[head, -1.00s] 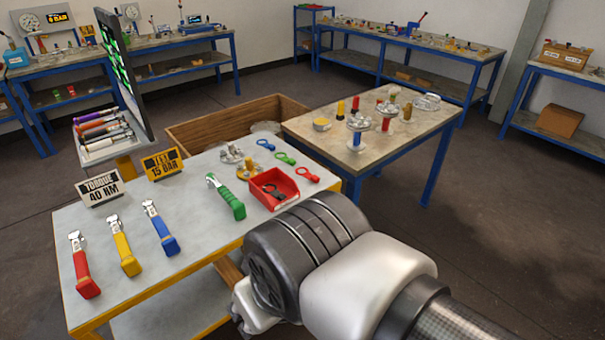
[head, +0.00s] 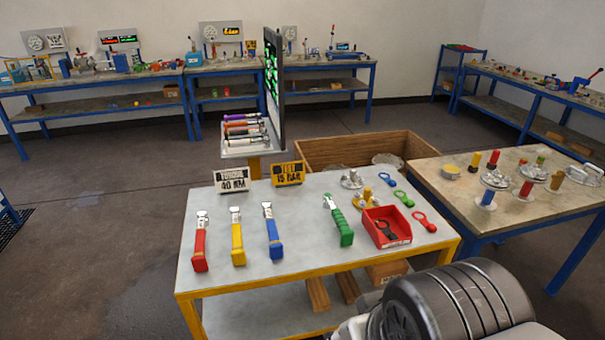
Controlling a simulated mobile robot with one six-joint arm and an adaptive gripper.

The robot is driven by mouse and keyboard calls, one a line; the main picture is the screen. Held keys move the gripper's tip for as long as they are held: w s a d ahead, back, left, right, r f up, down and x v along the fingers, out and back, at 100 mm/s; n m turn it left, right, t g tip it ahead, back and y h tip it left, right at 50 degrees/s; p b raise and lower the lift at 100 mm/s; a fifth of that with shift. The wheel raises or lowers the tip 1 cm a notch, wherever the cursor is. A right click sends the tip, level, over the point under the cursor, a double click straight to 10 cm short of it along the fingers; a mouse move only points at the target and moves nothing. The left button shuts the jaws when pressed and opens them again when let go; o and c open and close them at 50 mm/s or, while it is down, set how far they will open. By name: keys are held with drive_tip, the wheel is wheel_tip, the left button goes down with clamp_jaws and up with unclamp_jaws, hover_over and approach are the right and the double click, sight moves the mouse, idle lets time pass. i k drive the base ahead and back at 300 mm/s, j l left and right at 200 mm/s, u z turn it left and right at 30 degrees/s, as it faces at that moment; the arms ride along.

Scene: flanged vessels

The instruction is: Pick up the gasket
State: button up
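Several flat rings with tabs, which look like gaskets, are at the right end of the near table (head: 300,262). A blue ring (head: 387,179), a green ring (head: 403,197) and a red ring (head: 425,221) lie apart in a slanting row. A black ring (head: 386,228) lies inside the red bin (head: 400,240). Which one the task means I cannot tell. My arm shows at the bottom right, in front of the table. My gripper is out of view.
Red, yellow, blue and green handled tools lie on the near table, with the green tool (head: 338,222) left of the bin. Metal and brass flanged parts (head: 366,200) stand behind the bin. A second table (head: 470,215) with flanged vessels stands right. A wooden crate (head: 350,152) is behind.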

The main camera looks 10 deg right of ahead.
sight(410, 203)
drive_tip(key=u, duration=4.7)
drive_tip(key=k+z, duration=0.2)
drive_tip(key=z, duration=5.5)
drive_tip(key=i+l+u, duration=0.15)
drive_tip(key=i, duration=0.4)
drive_tip(key=i+l+u, duration=0.1)
drive_tip(key=i+l, duration=0.25)
drive_tip(key=i, duration=0.15)
drive_tip(key=i+l+u, duration=0.15)
drive_tip(key=i+l, duration=0.2)
drive_tip(key=i, duration=0.2)
